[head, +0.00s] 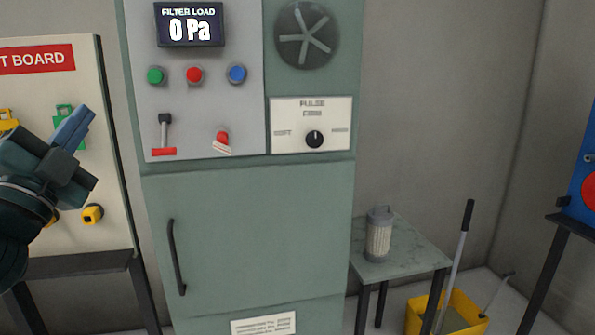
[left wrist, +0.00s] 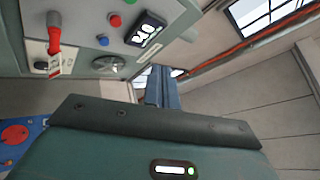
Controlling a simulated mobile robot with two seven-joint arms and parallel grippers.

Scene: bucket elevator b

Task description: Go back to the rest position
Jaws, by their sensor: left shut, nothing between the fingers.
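My left gripper (head: 74,128) is at the left of the head view, raised in front of the board with the red sign. Its blue fingers are together with nothing between them, and they point up and to the right. In the left wrist view the closed fingers (left wrist: 162,87) show at the middle, clear of the cabinet panel. My right gripper is in neither view.
A green cabinet (head: 250,230) with buttons, a lever, a dial and a "0 Pa" display (head: 189,24) stands ahead. A small table (head: 410,262) bears a filter canister (head: 379,235). A yellow bucket (head: 455,317) stands on the floor at the right.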

